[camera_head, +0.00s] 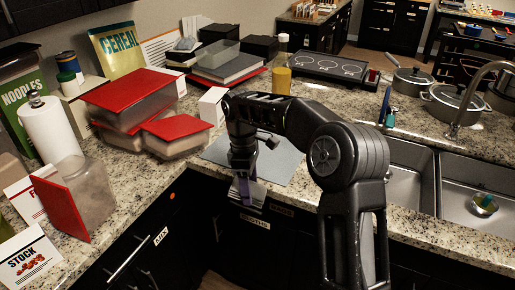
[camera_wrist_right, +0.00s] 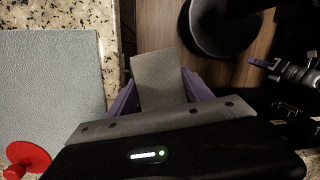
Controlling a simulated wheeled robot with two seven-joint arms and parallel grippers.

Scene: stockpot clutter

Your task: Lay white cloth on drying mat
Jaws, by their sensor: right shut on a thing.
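The white cloth (camera_head: 255,194) looks pale grey and hangs from my right gripper (camera_head: 243,187), just past the counter's front edge. In the right wrist view the cloth (camera_wrist_right: 158,75) is a narrow strip between the purple fingers, sticking out beyond them. The right gripper is shut on it. The drying mat (camera_head: 282,165) is a flat blue-grey sheet on the counter, partly hidden behind my right arm. In the right wrist view the mat (camera_wrist_right: 50,90) lies left of the gripper, apart from the cloth. My left gripper is not in view.
Red-lidded containers (camera_head: 175,128) and a small white box (camera_head: 212,106) stand left of the mat. The sink (camera_head: 412,180) lies to its right. A yellow bottle (camera_head: 281,75) and a cooktop (camera_head: 328,66) are behind.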

